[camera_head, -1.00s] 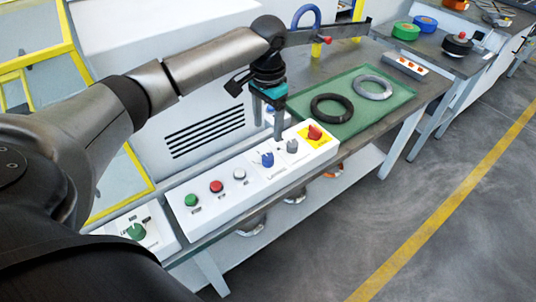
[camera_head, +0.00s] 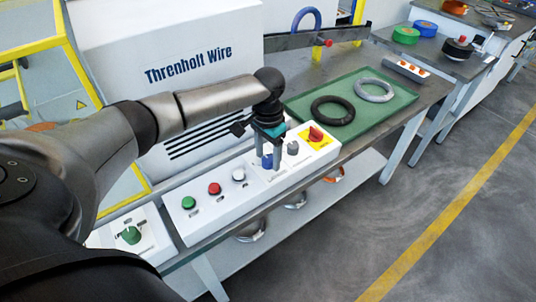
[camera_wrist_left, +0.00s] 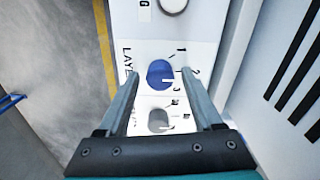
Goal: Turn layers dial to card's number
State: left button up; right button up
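The blue layers dial (camera_head: 267,162) is on the white control panel (camera_head: 205,213). It also shows in the left wrist view (camera_wrist_left: 159,73), beside partly visible lettering "LAY" and printed numbers, among them 1, 2 and 3. I cannot tell which number it points at. My left gripper (camera_head: 269,152) points down over this dial. In the left wrist view its two fingers (camera_wrist_left: 160,70) are open, one on each side of the blue dial; contact is not visible. No card with a readable number is in view. My right gripper is not in view.
A grey dial (camera_head: 292,147) and a red switch on yellow (camera_head: 315,133) sit to the right on the panel. Green (camera_head: 188,202), red (camera_head: 214,188) and white (camera_head: 238,174) buttons sit left. A green tray (camera_head: 398,103) holds a black coil (camera_head: 332,110) and grey coil (camera_head: 374,90).

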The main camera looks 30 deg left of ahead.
pick_arm(q)
grip_shut()
dwell(0.3)
jog(key=shift+r+n+p, duration=0.2)
jog(key=shift+n+p, duration=0.2)
jog(key=shift+p, duration=0.45)
jog(key=n+p, duration=0.6)
jog(key=p, duration=0.3)
jog(key=shift+r, duration=0.1)
jog(key=shift+n+p, duration=1.2)
jog(key=shift+f+n+p, duration=0.2)
jog(key=shift+n+p, duration=0.6)
jog(key=shift+n, duration=0.6)
